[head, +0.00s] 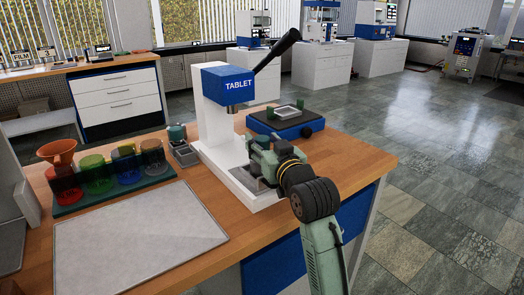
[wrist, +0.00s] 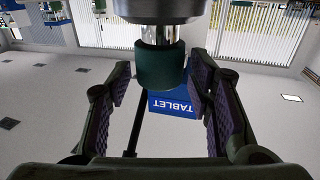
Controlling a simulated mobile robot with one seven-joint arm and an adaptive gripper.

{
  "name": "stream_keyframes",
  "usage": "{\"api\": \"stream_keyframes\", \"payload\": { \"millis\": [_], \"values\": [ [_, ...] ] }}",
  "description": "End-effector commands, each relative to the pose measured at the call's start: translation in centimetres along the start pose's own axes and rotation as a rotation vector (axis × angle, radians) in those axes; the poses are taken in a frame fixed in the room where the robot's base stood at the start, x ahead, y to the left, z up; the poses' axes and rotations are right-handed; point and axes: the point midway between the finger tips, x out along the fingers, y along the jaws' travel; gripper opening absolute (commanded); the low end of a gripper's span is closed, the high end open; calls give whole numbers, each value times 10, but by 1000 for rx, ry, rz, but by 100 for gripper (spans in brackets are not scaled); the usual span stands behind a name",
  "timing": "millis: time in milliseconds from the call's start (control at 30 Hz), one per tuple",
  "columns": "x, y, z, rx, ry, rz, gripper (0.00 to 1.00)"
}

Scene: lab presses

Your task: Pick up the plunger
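A plunger with a dark green cap (wrist: 163,66) and a shiny metal shaft shows in the wrist view, which is upside down. The shaft meets a round grey metal piece (wrist: 172,10). My gripper (wrist: 163,80) has its two purple-padded fingers apart, one on each side of the green cap, with narrow gaps visible.
A black lever (head: 277,50) slants up from the press. A blue scale-like device (head: 286,125) stands behind my gripper. A teal-topped item (head: 177,133), coloured beakers (head: 97,172) and a grey mat (head: 135,235) lie left. Open floor is right.

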Motion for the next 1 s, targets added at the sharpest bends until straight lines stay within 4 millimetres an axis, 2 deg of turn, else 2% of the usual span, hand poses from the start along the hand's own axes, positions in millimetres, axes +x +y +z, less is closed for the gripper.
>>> {"api": "stream_keyframes", "payload": {
  "millis": [67, 667, 1000],
  "values": [
    [0, 0, 0, 0, 0, 0, 40],
    [0, 0, 0, 0, 0, 0, 0],
    [0, 0, -4, 0, 2, 0, 0]
  ]
}}
